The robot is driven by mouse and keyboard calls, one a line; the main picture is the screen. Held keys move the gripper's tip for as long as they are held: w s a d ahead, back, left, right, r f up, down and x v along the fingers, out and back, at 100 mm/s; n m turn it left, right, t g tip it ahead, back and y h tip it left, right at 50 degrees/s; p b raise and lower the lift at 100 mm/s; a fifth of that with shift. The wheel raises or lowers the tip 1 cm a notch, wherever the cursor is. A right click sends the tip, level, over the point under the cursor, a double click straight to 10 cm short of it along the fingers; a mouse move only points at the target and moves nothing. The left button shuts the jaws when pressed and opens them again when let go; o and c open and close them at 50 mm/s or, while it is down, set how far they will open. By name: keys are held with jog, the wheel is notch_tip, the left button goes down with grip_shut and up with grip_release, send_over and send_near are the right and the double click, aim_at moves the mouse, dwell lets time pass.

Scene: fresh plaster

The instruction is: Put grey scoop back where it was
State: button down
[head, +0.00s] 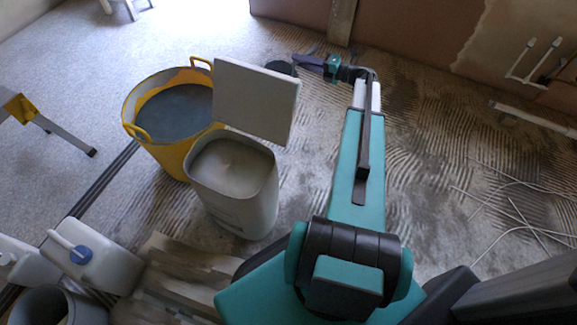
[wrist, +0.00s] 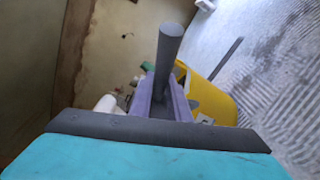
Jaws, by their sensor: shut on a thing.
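My gripper (head: 301,61) is at the top middle of the head view, beyond the raised lid of the pale bin, with its purple fingers pointing left. In the wrist view my gripper (wrist: 161,88) is shut on a dark grey rounded bar, the grey scoop's handle (wrist: 169,45), which stands up between the fingers. The scoop's bowl cannot be made out. The pale bin (head: 233,205) stands open, with grey-beige material (head: 233,165) inside. Its square lid (head: 256,100) stands up at the far side.
A yellow tub (head: 172,158) with dark grey contents stands left of the bin. A dark round object (head: 280,67) is partly hidden behind the lid. White canisters (head: 90,262) are at lower left. Thin white rods (head: 515,205) lie on the floor at right.

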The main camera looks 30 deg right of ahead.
jog(key=s+f+y+b, duration=0.1)
jog(key=f+b, duration=0.5)
jog(key=f, duration=1.2)
jog(key=s+a+f+n+g+y+b, duration=0.1)
jog(key=f+b, duration=0.5)
jog(key=f, duration=1.3)
jog(key=shift+s+n, duration=0.3)
jog(key=shift+s, duration=0.45)
jog(key=shift+a+f, duration=0.1)
jog(key=shift+f+b, duration=1.1)
jog(key=shift+f, duration=1.4)
notch_tip(320, 180, down, 5)
jog(key=shift+r+b, duration=0.15)
jog(key=shift+b, duration=1.05)
jog(key=shift+f, duration=0.25)
jog(key=c, duration=1.7)
grip_release()
